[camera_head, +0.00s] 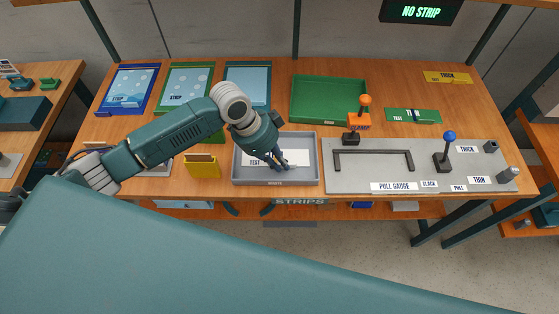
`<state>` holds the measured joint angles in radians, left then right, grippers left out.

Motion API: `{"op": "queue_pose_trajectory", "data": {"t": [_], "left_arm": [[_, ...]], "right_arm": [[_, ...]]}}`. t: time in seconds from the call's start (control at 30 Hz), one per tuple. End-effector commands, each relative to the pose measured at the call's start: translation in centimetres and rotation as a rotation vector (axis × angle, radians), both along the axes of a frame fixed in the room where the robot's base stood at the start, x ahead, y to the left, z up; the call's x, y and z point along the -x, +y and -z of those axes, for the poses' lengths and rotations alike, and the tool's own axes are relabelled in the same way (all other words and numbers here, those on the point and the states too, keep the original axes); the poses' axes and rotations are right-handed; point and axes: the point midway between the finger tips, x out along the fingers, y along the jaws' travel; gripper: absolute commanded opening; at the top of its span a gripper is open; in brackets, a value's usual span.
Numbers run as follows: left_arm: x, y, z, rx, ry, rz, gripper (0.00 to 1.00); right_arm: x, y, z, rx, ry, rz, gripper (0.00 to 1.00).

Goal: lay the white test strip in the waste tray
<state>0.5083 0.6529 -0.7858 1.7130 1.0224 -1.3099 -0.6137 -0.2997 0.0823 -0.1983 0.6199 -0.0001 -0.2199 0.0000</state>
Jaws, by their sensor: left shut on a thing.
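The grey waste tray (276,183) sits near the table's front edge, with "WASTE" on its front wall. The white test strip (296,157), marked "TEST", lies low within the tray's walls; I cannot tell whether it touches the floor. My left gripper (281,164) reaches down into the tray from the left and is shut on the strip. The fingers and wrist hide the strip's middle. My right gripper is out of view.
Right of the tray stands the grey pull gauge plate (370,178) with an orange-topped clamp (364,103) and a blue-knobbed lever (449,137). Behind is an empty green tray (328,78). Blue and green trays (131,70) line the back left. A yellow holder (202,169) stands left. The screen (420,12) reads "NO STRIP".

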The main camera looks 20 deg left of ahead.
Motion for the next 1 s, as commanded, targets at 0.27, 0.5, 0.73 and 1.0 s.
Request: {"op": "queue_pose_trajectory", "data": {"t": [0.27,0.5,0.73,1.0], "left_arm": [[0.0,0.0,0.2,-0.001,0.001,0.000,0.19],[0.0,0.3,-0.6,-0.001,-0.001,0.001,0.19],[0.4,2.0,-4.7,-0.002,-0.005,0.000,0.19],[1.0,3.8,-9.5,-0.001,-0.002,-0.001,0.19]], "right_arm": [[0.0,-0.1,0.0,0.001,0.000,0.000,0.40],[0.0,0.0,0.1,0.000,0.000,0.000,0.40],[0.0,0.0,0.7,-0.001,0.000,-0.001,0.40],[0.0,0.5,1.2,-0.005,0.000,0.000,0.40]]}}
